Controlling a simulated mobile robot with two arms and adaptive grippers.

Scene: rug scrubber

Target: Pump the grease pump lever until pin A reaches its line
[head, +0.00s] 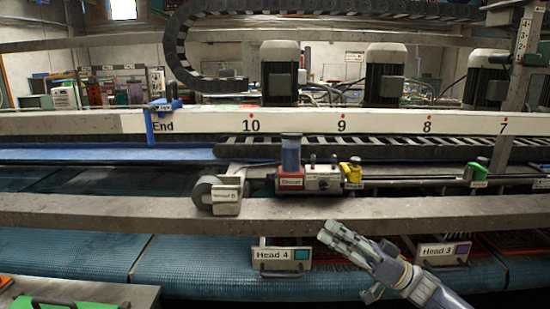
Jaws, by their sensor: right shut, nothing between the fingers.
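My right gripper (330,234) comes in from the lower right, in front of the grey front beam's lower edge. It is shut and empty, below and right of the red block and apart from it. My left gripper is not in view.
The long grey beam (120,211) crosses between my gripper and the rail. Below it are a box labelled Head 4 (281,267), a box labelled Head 3 (443,262) and a blue belt (190,266). A grey roller unit (218,195) and a yellow fitting (352,171) flank the blocks.

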